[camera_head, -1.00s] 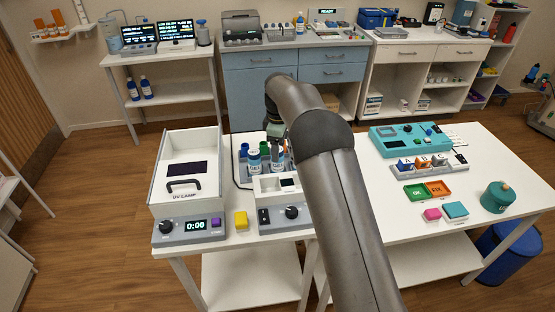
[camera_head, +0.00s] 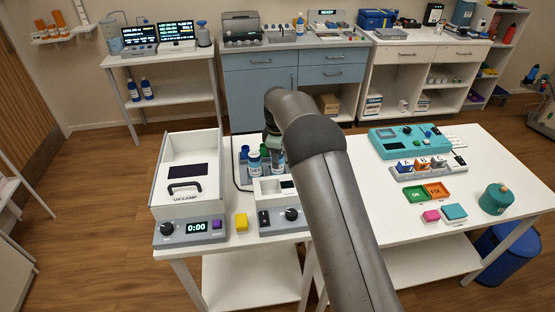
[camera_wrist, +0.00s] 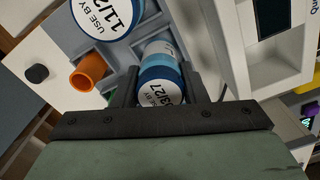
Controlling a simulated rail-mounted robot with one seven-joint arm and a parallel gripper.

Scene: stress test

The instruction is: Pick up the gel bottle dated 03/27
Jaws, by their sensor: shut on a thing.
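The gel bottle dated 03/27 (camera_wrist: 160,90) is blue and white, with its USE BY label facing the wrist camera. My gripper (camera_wrist: 160,92) is shut on it, one dark finger on each side of its top. Its lower body goes down towards a grey rack (camera_wrist: 150,27); I cannot tell whether it is lifted. A second bottle (camera_wrist: 104,14) beside it has a label starting 11/2, cut off by the picture's edge. In the head view my gripper (camera_head: 272,141) is over the rack area, partly hidden by my arm, with the second bottle (camera_head: 254,161) to its left.
An orange tube (camera_wrist: 88,72) stands close by in the wrist view. A UV lamp box (camera_head: 187,222) is left of the rack, and a white device with a knob (camera_head: 284,216) stands in front.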

